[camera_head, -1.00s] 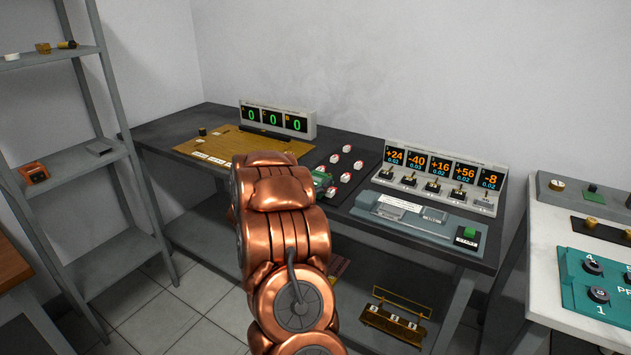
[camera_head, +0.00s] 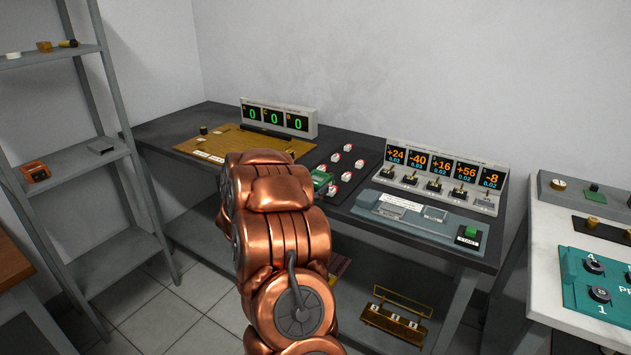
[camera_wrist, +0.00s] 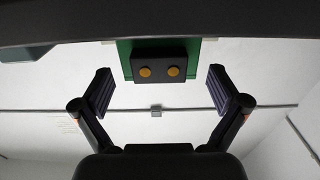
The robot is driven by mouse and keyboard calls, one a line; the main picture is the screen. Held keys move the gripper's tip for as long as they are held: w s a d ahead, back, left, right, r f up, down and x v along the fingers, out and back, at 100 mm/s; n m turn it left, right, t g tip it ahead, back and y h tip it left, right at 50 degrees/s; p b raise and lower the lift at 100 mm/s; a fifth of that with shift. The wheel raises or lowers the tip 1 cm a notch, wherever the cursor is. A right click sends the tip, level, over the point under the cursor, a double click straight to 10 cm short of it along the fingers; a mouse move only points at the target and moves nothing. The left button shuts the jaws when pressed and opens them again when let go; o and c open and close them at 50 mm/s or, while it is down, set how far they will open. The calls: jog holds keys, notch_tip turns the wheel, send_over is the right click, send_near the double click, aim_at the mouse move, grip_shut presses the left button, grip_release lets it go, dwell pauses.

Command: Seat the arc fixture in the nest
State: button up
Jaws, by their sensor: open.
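My gripper (camera_wrist: 160,91) is open in the wrist view. A dark block with two orange-gold round studs (camera_wrist: 160,70) on a green piece (camera_wrist: 123,60) shows between and just beyond its fingers. The fingers stand apart from the block on both sides. In the head view my arm hides the gripper, and a small green piece (camera_head: 321,179) shows at the arm's right edge on the bench. I cannot tell for sure which piece is the arc fixture or where the nest is. A yellow-brown board (camera_head: 188,146) with white labels lies on the bench, partly behind my arm.
A display with three green zeros (camera_head: 274,118) stands behind the board. Several red-white knobs (camera_head: 347,148), a switch panel with orange readouts (camera_head: 440,165) and a grey-blue START console (camera_head: 420,220) fill the right side. A brass rack (camera_head: 395,322) sits on the lower shelf.

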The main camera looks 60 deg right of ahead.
jog(key=a, duration=0.8)
jog(key=shift+s+a, duration=0.2)
